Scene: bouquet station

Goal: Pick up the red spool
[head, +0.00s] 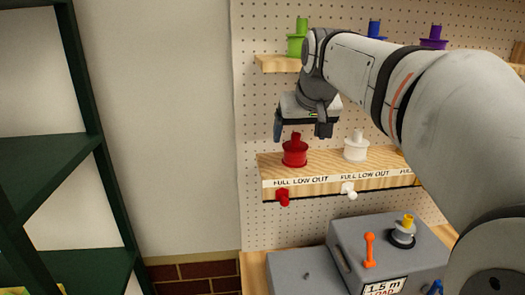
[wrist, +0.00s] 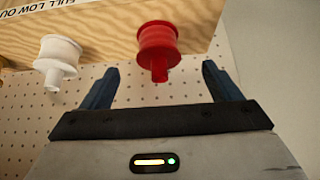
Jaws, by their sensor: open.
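The red spool (head: 294,153) stands upright on the lower wooden shelf (head: 330,167), near its left end, in the head view. My gripper (head: 299,130) is above the red spool, with its fingers spread to either side. In the wrist view the red spool (wrist: 158,45) shows beyond the two blue fingertips, roughly midway between them. My gripper (wrist: 160,80) is open and empty there. I cannot tell the exact gap between the fingertips and the spool.
A white spool (head: 356,147) stands right of the red one. Green (head: 297,38), blue (head: 375,29) and purple (head: 434,38) spools stand on the upper shelf. A pegboard (head: 252,130) is behind. A grey box (head: 385,250) with an orange part (head: 369,250) sits below. A dark green rack (head: 50,160) stands left.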

